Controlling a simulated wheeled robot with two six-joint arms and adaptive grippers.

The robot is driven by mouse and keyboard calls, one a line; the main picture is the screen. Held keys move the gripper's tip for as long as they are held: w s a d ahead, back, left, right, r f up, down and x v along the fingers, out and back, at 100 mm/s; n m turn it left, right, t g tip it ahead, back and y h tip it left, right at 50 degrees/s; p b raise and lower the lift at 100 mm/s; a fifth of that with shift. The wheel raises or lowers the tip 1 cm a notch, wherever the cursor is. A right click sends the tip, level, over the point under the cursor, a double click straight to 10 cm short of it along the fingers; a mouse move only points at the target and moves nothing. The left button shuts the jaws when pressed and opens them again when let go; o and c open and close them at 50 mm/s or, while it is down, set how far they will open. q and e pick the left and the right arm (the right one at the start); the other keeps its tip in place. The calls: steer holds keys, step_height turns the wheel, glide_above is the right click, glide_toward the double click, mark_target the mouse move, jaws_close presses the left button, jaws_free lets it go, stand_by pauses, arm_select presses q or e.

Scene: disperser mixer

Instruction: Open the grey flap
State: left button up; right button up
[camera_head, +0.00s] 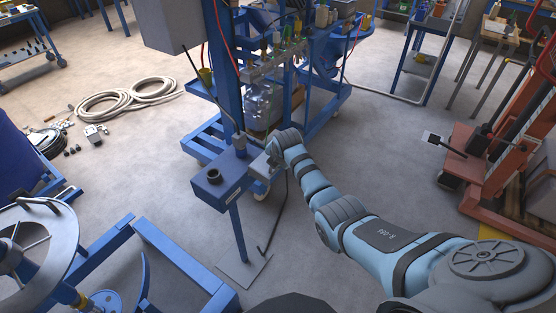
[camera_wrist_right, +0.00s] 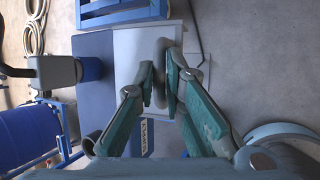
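The grey flap (camera_wrist_right: 133,58) is a pale flat plate beside a blue box in the right wrist view. A rounded grey handle (camera_wrist_right: 162,48) stands on its face. My right gripper (camera_wrist_right: 160,88) has its two green-grey fingers close on either side of this handle and seems shut on it. In the head view, the flap (camera_head: 259,164) shows only partly, at the right side of the blue box (camera_head: 221,178), and my right gripper (camera_head: 271,154) is over it. The flap appears closed against the box, though my wrist hides part of it. My left gripper is not in view.
The blue box stands on a thin post with a floor plate (camera_head: 244,270); a bent dark rod (camera_head: 272,225) hangs beside it. A blue machine column (camera_head: 228,70) rises behind. A blue frame (camera_head: 175,262) is at front left. Open floor (camera_head: 380,160) lies to the right.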

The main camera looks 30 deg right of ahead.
steer(key=o, duration=0.4)
steer(key=shift+w+a+f, duration=0.1)
steer(key=shift+w, duration=0.05)
steer(key=v, duration=1.2)
